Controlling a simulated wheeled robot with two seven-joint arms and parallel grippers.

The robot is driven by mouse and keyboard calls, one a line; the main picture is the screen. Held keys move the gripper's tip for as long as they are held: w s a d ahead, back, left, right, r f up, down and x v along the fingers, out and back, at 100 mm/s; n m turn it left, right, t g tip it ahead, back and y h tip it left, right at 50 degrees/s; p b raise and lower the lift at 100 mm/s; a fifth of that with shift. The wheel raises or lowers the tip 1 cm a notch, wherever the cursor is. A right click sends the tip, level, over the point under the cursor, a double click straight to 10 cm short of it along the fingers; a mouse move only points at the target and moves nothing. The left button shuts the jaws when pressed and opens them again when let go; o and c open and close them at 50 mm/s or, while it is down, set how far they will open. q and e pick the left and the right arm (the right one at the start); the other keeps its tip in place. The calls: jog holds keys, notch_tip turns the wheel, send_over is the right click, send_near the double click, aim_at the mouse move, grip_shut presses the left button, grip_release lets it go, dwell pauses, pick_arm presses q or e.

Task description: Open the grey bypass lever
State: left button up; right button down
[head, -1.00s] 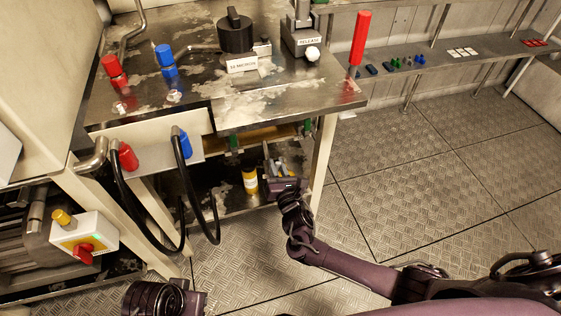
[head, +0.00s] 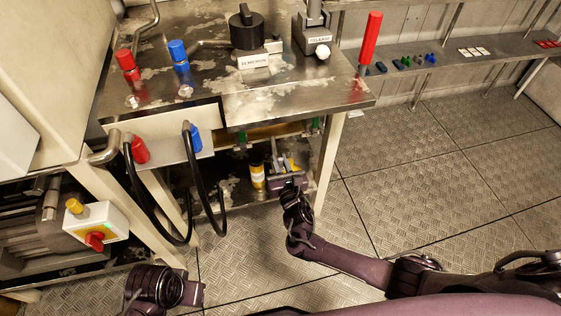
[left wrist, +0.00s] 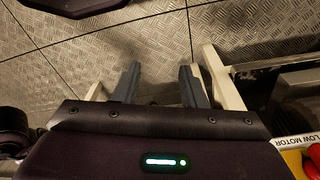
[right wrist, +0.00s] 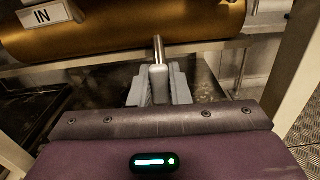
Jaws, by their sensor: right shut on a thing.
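The grey bypass lever (right wrist: 160,82) shows in the right wrist view below a brass-coloured cylinder, with a thin metal stem rising from its grip. My right gripper (right wrist: 158,92) is shut around the lever's grip, with a grey finger on each side. In the head view my right gripper (head: 284,170) reaches under the bench's front right corner; the lever is too small to make out clearly there. My left gripper (left wrist: 161,86) is open and empty in the left wrist view, above the floor. In the head view only part of the left wrist shows at the bottom left.
The brass-coloured cylinder (right wrist: 130,28) bears an "IN" label and lies just above the lever. A bench leg (head: 328,160) stands right of my right gripper. A yellow container (head: 257,176) is left of it. Black hoses (head: 196,190) hang in front. The chequered floor at right is clear.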

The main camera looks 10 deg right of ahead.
jog(key=c, duration=1.4)
grip_release()
jog(key=shift+o, duration=0.2)
